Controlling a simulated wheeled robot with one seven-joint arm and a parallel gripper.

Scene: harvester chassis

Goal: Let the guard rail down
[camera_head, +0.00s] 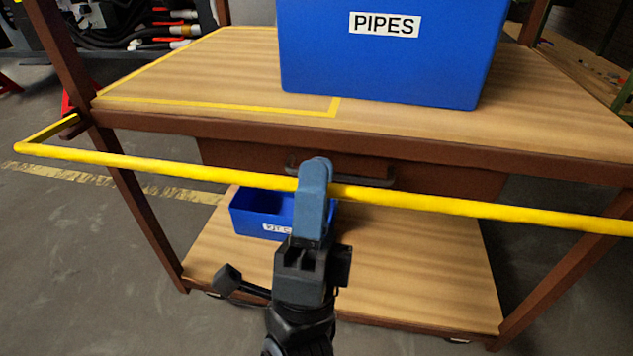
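The guard rail (450,204) is a yellow bar that runs across the front of the wooden workbench, a little below the top's front edge. At the left, a short yellow arm joins it to a brown post. My gripper (316,180) reaches up from below, and its blue-grey finger covers a short stretch of the rail near the middle. The finger overlaps the rail in this view. Only one finger shows clearly, so I cannot tell whether the gripper is closed around the rail or whether it touches it.
A large blue PIPES bin (390,60) stands on the bench top (190,75). A drawer with a dark handle (365,181) lies behind the rail. A smaller blue bin (262,212) sits on the lower shelf (420,270). Grey floor (80,260) is clear at the left.

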